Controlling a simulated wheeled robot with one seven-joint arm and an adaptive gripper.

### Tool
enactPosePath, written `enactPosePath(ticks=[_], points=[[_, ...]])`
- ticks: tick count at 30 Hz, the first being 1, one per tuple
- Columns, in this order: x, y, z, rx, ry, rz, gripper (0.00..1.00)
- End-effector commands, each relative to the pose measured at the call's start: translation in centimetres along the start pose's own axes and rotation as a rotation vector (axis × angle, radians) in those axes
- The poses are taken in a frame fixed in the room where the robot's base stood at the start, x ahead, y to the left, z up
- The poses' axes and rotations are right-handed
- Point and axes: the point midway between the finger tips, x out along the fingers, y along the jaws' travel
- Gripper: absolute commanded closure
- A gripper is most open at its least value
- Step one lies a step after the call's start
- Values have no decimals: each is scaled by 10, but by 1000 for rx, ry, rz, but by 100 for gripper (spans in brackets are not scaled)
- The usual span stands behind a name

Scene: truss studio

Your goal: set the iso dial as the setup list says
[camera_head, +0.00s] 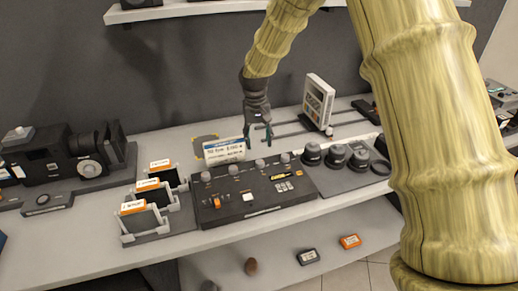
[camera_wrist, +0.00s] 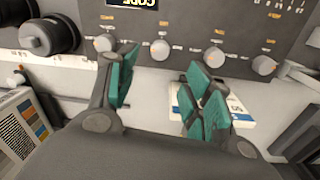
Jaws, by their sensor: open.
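A dark control console (camera_head: 222,209) stands on the white counter with a row of several grey knobs along its back edge, one of them at the right end (camera_head: 285,157). The knobs also show in the wrist view, one near the middle (camera_wrist: 160,49). I cannot tell which knob is the ISO dial; the labels are too small to read. A white card with a blue top band (camera_head: 224,150), likely the setup list, stands behind the console; its print is not clearly legible. My gripper (camera_head: 257,140) is open and empty above the console's back edge, apart from the knobs.
Orange-labelled cards in holders (camera_head: 147,221) stand left of the console. Dark round lenses (camera_head: 335,156) sit on a tray to its right. A colour-chart panel (camera_head: 318,103) stands behind on rails. A camera (camera_head: 75,158) is at far left.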

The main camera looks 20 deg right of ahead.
Motion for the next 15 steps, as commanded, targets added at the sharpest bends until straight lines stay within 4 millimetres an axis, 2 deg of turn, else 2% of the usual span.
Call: enactPosePath(ticks=[6, 15], points=[[-17, 0, 0, 0, 1, 0, 49], [-19, 0, 0, -1, 0, 0, 49]])
